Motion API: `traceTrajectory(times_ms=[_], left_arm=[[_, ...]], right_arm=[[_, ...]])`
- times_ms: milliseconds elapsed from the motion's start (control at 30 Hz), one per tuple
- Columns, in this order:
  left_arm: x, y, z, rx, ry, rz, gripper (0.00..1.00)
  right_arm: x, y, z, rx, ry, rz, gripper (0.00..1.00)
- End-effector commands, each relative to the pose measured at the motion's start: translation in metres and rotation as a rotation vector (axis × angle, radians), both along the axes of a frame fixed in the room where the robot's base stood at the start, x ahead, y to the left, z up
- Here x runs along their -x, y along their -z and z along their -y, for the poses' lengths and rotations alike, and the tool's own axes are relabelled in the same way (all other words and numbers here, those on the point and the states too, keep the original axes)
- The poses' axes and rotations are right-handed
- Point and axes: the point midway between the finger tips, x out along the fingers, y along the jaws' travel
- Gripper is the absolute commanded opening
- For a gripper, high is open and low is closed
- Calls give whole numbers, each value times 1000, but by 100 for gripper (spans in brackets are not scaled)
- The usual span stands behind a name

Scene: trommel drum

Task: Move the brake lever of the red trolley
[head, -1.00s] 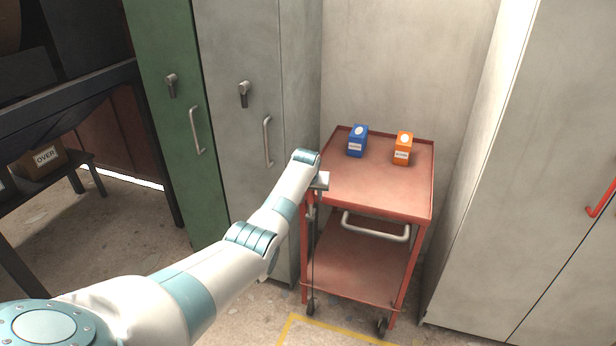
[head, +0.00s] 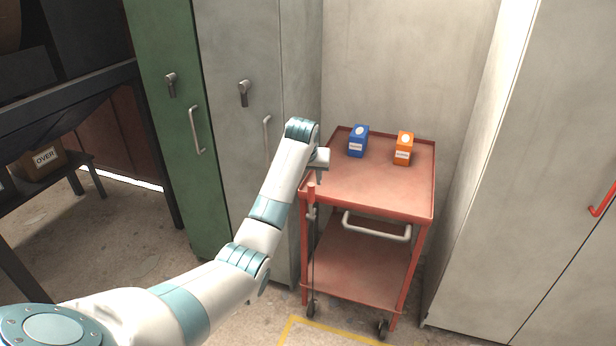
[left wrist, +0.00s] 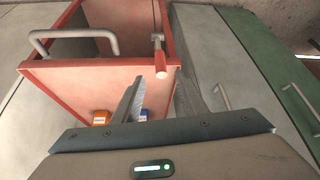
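The red trolley (head: 368,185) stands in the alcove between the cabinets. Its brake lever (head: 311,192) has a red grip and sits at the trolley's front left corner, above a thin dark rod running down to the wheel. My left gripper (head: 322,168) is just above the lever's grip at the tray's left edge. In the left wrist view my left gripper (left wrist: 159,80) has its fingers apart, with the lever's grip (left wrist: 160,60) showing between and beyond their tips. I cannot tell whether they touch it. My right gripper is not in view.
A blue box (head: 357,146) and an orange box (head: 403,152) stand on the trolley's top tray. A pale handle (head: 377,228) spans the trolley's front. Grey cabinets flank it closely, with a green cabinet (head: 165,75) farther left. Yellow tape (head: 300,322) marks the floor in front.

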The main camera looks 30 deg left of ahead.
Motion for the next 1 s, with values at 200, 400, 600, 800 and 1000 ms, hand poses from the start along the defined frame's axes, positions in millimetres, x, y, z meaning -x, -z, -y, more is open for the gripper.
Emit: traceTrajectory(times_ms=[200,400,600,800,1000], left_arm=[[9,-17,4,0,0,1,39],[11,-21,5,0,0,0,39],[10,-21,5,0,0,0,39],[10,-21,4,0,0,0,39],[10,-21,5,0,0,0,39]], right_arm=[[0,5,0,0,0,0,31],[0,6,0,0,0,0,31],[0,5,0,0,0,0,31],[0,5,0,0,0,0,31],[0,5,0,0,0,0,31]])
